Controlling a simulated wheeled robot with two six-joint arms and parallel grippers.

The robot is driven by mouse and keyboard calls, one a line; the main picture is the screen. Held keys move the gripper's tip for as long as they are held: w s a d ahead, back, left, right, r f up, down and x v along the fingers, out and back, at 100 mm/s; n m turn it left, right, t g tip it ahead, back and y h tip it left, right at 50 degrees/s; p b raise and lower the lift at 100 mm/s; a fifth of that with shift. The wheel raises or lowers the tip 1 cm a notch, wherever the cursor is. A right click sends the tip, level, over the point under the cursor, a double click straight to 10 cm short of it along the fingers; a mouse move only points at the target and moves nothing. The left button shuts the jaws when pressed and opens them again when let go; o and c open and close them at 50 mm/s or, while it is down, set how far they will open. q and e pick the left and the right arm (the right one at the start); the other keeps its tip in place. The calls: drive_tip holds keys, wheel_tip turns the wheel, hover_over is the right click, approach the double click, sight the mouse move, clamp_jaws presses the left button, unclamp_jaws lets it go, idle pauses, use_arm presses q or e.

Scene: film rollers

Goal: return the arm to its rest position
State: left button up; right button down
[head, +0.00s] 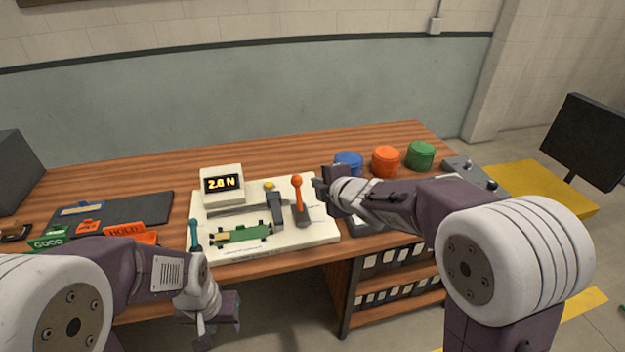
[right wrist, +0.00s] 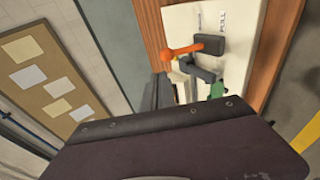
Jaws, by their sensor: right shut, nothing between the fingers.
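My right gripper (head: 322,187) is shut and empty in the head view. It is above the right edge of the white test fixture (head: 322,238), just right of the lever with an orange knob (head: 297,181); any gap in depth is hard to judge.
The fixture carries a display (head: 222,184) reading 2.8 N and a green part (head: 240,233). Blue (head: 348,160), orange (head: 385,161) and green (head: 421,155) round containers stand behind my right forearm. Labelled trays, GOOD (head: 47,243) and HOLD (head: 125,231), lie left.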

drive_tip(key=shift+s+d+r, duration=0.2)
drive_tip(key=shift+s, duration=0.15)
drive_tip(key=s+d+r+m+h+p, duration=0.2)
drive_tip(key=d+r+m+p, duration=0.25)
drive_tip(key=d+p, duration=0.3)
drive_tip(key=s+d+f+m+g, duration=0.1)
drive_tip(key=s+f+m+g, duration=0.2)
drive_tip(key=s, duration=0.5)
drive_tip(key=s+d+f+m+g+h+p, duration=0.1)
drive_tip(key=s+d+f+m+g, duration=0.1)
drive_tip(key=s+f+m, duration=0.3)
drive_tip(key=s+d+f+m+g+h+p, duration=0.1)
drive_tip(key=s+f+m+g, duration=0.3)
drive_tip(key=s+m, duration=0.5)
drive_tip(key=shift+s+d+f+g, duration=0.2)
drive_tip(key=shift+s+d+g, duration=0.45)
drive_tip(key=shift+s, duration=0.3)
